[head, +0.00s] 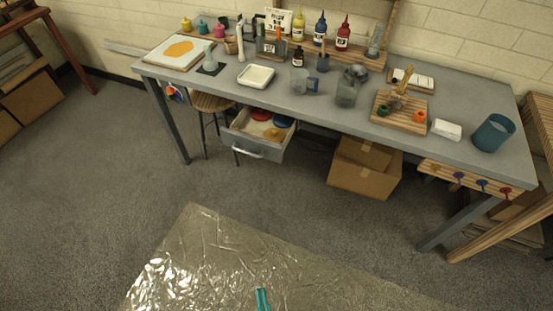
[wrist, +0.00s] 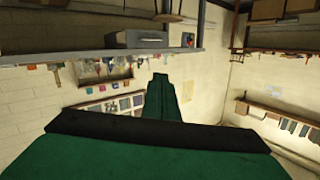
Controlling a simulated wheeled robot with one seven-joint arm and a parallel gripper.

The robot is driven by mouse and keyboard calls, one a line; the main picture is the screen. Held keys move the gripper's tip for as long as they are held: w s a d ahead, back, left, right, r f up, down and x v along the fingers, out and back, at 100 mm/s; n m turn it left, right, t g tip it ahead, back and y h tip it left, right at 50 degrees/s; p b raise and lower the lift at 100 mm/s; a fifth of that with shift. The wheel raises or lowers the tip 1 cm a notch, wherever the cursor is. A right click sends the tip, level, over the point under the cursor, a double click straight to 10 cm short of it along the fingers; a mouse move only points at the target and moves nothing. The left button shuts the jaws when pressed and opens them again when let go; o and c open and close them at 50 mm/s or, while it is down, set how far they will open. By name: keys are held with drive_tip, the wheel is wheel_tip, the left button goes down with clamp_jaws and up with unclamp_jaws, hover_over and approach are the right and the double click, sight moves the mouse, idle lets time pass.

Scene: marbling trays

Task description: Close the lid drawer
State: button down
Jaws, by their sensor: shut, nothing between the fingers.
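The lid drawer (head: 258,150) hangs under the left part of the grey worktable and stands pulled out. Round lids lie in it, including a red lid (head: 261,114), a blue lid (head: 283,121) and a yellow-orange one. A pale bar handle (head: 248,150) is on its front. The drawer also shows in the wrist view (wrist: 125,40), which looks upside down. My gripper (head: 262,299) shows as a small teal tip at the bottom of the head view, well apart from the drawer. In the wrist view my green gripper (wrist: 161,80) has its fingers together, with nothing held.
The grey worktable (head: 210,83) carries bottles, jars, trays and cups. A stool (head: 212,103) stands beside the drawer's left side. Cardboard boxes (head: 365,168) sit under the table to the right. A shiny plastic sheet (head: 210,255) covers the near floor; carpet between is clear.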

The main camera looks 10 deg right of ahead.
drive_tip(key=w+d+f+m+t+h, duration=0.1)
drive_tip(key=w+d+f+m+h, duration=0.15)
drive_tip(key=w+m, duration=0.5)
drive_tip(key=w+d+f+m+t+h, duration=0.25)
drive_tip(key=w+m+h, duration=0.2)
drive_tip(key=w, duration=0.55)
drive_tip(key=m+g+h, duration=0.4)
drive_tip(key=m+g, duration=0.2)
drive_tip(key=m, duration=0.5)
approach(274, 157)
drive_tip(key=shift+t, duration=0.25)
drive_tip(key=x, duration=0.5)
drive_tip(key=shift+w+d+f, duration=0.1)
drive_tip(key=shift+w+f, duration=0.05)
drive_tip(key=shift+w, duration=0.3)
drive_tip(key=shift+w+d, duration=0.1)
drive_tip(key=shift+d, duration=0.35)
drive_tip(key=shift+a, duration=0.1)
